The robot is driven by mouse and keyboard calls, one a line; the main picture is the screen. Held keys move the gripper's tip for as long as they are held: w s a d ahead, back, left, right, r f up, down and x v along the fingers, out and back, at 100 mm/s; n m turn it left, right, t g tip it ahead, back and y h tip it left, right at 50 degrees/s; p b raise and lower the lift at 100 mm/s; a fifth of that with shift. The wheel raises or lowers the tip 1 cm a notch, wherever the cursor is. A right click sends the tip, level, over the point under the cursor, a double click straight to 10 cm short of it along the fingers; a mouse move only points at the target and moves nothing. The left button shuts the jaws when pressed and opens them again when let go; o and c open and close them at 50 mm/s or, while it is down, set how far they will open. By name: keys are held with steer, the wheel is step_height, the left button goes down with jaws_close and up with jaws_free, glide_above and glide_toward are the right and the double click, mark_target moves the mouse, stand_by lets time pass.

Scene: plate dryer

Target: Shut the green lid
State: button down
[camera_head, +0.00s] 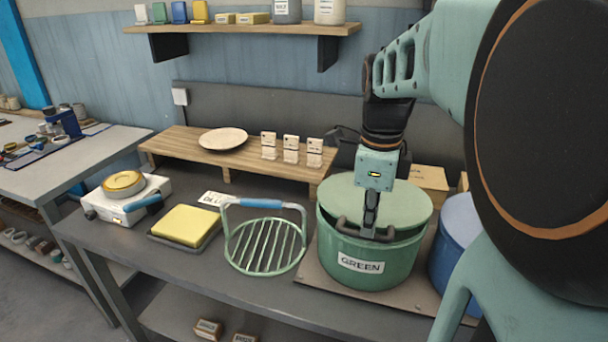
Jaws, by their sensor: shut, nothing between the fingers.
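The green pot (375,265), labelled GREEN, stands on a board at the right of the bench. Its green lid (402,203) rests over the top and is tilted, with a dark gap showing between lid and rim at the front right. A dark handle (347,228) sits at the front of the lid. My gripper (369,232) points down in front of the lid at this handle, shut with nothing between its fingers. The fingertips overlap the handle in the picture; I cannot tell whether they touch it. My gripper hides part of the lid.
A blue pot (456,240) stands close at the right, partly behind my arm. A raised wooden shelf (180,143) with a plate (223,139) stands behind.

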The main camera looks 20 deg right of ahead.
steer(key=f, duration=0.1)
steer(key=f+b, duration=0.1)
steer(key=f, duration=0.1)
steer(key=f+b, duration=0.1)
steer(key=f, duration=0.1)
steer(key=shift+s+a, duration=0.2)
steer(key=shift+s, duration=0.2)
